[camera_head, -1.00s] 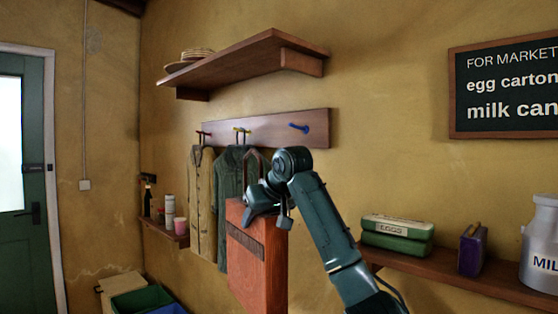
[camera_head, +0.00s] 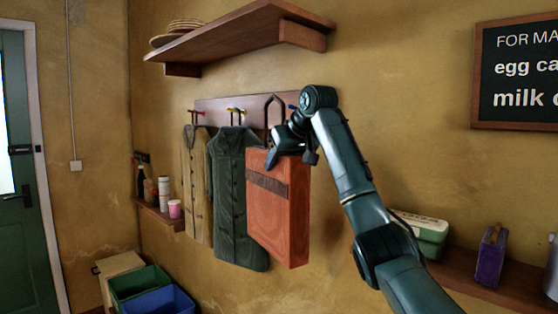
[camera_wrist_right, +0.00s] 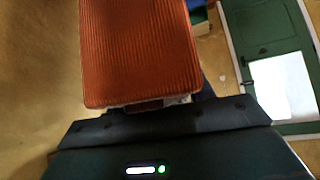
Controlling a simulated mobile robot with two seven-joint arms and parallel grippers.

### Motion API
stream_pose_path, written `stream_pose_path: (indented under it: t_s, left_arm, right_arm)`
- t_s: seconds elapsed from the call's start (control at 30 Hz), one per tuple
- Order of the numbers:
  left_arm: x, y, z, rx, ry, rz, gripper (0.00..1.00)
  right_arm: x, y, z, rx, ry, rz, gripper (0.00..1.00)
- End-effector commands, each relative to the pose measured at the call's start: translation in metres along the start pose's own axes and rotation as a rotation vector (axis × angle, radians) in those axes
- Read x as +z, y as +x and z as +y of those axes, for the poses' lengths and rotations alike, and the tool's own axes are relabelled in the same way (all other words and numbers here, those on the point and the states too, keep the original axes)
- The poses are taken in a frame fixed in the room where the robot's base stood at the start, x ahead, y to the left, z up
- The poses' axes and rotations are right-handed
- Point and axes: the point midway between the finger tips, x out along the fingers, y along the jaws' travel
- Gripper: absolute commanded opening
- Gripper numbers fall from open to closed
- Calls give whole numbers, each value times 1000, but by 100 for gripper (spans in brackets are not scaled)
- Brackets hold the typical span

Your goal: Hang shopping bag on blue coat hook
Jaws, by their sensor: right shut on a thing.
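The orange-red shopping bag (camera_head: 278,210) hangs upright from my right gripper (camera_head: 283,150), which is shut on it near its top edge. The bag's dark looped handle (camera_head: 274,108) rises above the gripper, in front of the hook board (camera_head: 252,108). The blue coat hook (camera_head: 292,107) is at the board's right end, mostly hidden behind my right arm, just right of the handle. I cannot tell whether handle and hook touch. In the right wrist view the bag (camera_wrist_right: 138,50) fills the upper middle. My left gripper is not in view.
A tan coat (camera_head: 195,185) and a dark green coat (camera_head: 238,195) hang left of the bag. A shelf (camera_head: 235,38) with plates juts out above. A lower shelf (camera_head: 510,285) at right holds an egg box (camera_head: 425,235) and a purple object (camera_head: 490,257).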

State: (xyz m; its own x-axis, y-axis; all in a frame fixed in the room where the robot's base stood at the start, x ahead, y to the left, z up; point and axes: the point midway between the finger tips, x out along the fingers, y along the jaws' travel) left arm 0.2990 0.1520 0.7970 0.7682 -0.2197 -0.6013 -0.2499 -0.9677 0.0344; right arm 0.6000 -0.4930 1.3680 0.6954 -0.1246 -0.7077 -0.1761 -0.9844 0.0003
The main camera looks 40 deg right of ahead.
Motion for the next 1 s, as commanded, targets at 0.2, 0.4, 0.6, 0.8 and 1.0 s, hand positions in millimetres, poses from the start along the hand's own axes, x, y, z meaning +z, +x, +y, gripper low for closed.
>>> stream_pose_path:
  t_s: [0.2, 0.4, 0.6, 0.8, 1.0]
  left_arm:
    - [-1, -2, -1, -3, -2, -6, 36]
    - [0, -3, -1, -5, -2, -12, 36]
    - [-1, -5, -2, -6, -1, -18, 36]
    - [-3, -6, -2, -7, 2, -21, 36]
    - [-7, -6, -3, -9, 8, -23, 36]
  right_arm:
    - [-3, 2, 13, -1, 1, 2, 8]
    - [-4, 5, 25, -1, 1, 2, 8]
    - [-6, 8, 36, -1, 1, 3, 8]
    - [-7, 11, 48, 0, 2, 3, 8]
    - [-9, 13, 59, -1, 2, 3, 8]
